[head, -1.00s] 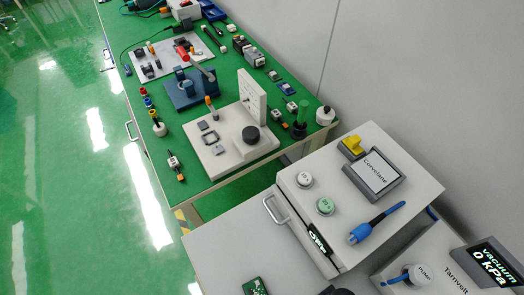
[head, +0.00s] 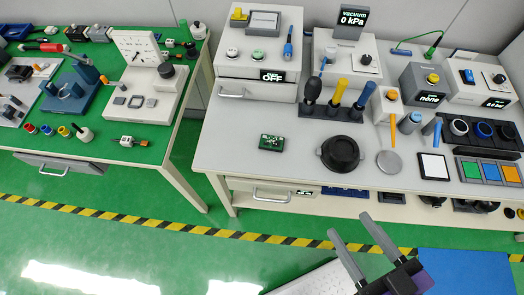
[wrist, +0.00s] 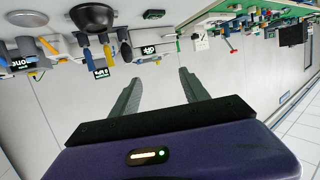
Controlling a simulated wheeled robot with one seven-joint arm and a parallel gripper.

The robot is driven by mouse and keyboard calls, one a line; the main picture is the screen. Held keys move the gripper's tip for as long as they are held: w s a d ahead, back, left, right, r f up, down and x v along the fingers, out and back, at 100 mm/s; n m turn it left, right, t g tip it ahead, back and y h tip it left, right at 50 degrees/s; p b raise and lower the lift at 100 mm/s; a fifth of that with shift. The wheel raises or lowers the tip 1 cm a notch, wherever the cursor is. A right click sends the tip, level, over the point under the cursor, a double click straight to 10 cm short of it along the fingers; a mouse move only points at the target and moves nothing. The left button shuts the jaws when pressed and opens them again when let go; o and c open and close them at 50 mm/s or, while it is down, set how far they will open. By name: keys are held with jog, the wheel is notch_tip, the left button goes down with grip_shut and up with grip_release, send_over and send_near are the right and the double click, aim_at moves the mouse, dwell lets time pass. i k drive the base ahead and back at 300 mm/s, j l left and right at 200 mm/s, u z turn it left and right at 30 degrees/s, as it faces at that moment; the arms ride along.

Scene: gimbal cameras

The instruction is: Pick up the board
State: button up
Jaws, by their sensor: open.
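The board, a small green circuit board (head: 271,142), lies flat on the light grey bench (head: 225,150), left of a black round pot-like part. It also shows small in the wrist view (wrist: 153,14), at the top. My gripper (head: 350,228) is in front of the bench, over the floor side, well apart from the board. Its two grey fingers are spread with nothing between them, as the wrist view (wrist: 158,82) also shows.
A black round dish (head: 340,153) and a grey disc (head: 389,163) lie right of the board. A tool rack (head: 338,108) and a drawer box marked OFF (head: 258,58) stand behind. A green-topped bench (head: 160,152) is at left, across a gap.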

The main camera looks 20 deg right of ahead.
aim_at(267, 142)
jog(key=i+j, duration=0.1)
jog(key=j, duration=0.6)
jog(key=i+j, duration=0.1)
jog(key=j, duration=1.35)
jog(key=i+u, duration=0.05)
